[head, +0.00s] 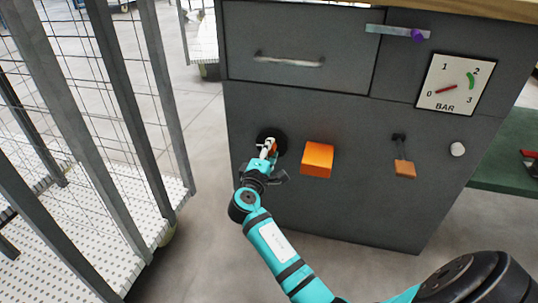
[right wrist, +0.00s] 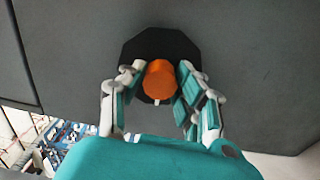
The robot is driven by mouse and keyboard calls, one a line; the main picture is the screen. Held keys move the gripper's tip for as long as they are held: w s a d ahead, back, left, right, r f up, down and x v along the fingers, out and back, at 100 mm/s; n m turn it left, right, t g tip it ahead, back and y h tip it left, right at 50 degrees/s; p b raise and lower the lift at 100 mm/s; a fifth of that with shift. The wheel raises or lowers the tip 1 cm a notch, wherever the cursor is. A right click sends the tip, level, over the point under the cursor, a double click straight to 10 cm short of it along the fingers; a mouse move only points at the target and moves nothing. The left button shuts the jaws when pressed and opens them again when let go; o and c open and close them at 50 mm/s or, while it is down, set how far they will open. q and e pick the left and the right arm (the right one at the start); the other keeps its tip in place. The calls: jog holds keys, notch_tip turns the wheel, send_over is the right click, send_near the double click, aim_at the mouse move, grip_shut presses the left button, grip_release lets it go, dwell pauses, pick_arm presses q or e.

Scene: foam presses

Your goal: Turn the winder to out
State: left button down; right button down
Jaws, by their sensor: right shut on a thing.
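The winder appears as an orange knob (right wrist: 160,82) in front of a dark many-sided plate (right wrist: 160,46) on the grey cabinet front. In the head view the dark plate (head: 272,136) is at the cabinet's lower left, and the knob is mostly hidden by my gripper. My right gripper (head: 268,152) reaches it from below. In the right wrist view its fingers (right wrist: 162,90) stand on both sides of the orange knob, shut on it. I see no readable mark for out. My left gripper is not in view.
An orange block (head: 317,159) sits right of the winder, then a hanging lever with an orange end (head: 404,169) and a white knob (head: 457,149). A gauge (head: 455,84) marked BAR and a purple slider (head: 417,35) are above. A wire cage (head: 90,110) stands left.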

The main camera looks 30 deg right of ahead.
jog(key=shift+f+m+b, duration=0.2)
jog(key=shift+m+b, duration=0.3)
jog(key=shift+m, duration=0.6)
jog(key=c, duration=1)
grip_release()
jog(key=shift+o, duration=0.3)
jog(key=shift+r, duration=0.1)
jog(key=shift+s+a, duration=0.1)
jog(key=v, duration=1.1)
jog(key=shift+s+a, duration=0.25)
jog(key=shift+a, duration=0.1)
